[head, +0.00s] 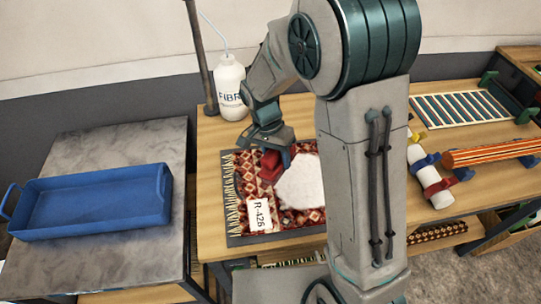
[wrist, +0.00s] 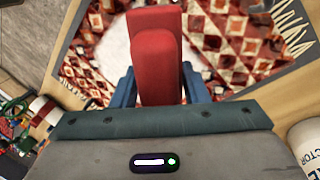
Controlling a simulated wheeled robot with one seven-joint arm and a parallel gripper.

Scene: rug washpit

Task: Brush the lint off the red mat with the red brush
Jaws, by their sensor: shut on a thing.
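The red patterned mat (head: 241,170) lies on a dark board on the wooden table, with a pale fringe on its left end. A large white patch of lint (head: 302,184) covers its middle, partly hidden by my arm. A white tag reading R-426 (head: 260,214) lies on its front part. My gripper (head: 272,158) is shut on the red brush (head: 270,168), over the left-back part of the mat beside the lint. The wrist view shows the brush (wrist: 155,60) between the fingers, with the mat (wrist: 240,45) beneath. I cannot tell whether the brush touches the mat.
A blue tray (head: 95,202) stands on a grey table at left. A white bottle (head: 230,88) stands behind the mat. At right are a striped rack (head: 460,107), a rolled orange striped rug (head: 490,152) and a white roll with coloured clamps (head: 432,185).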

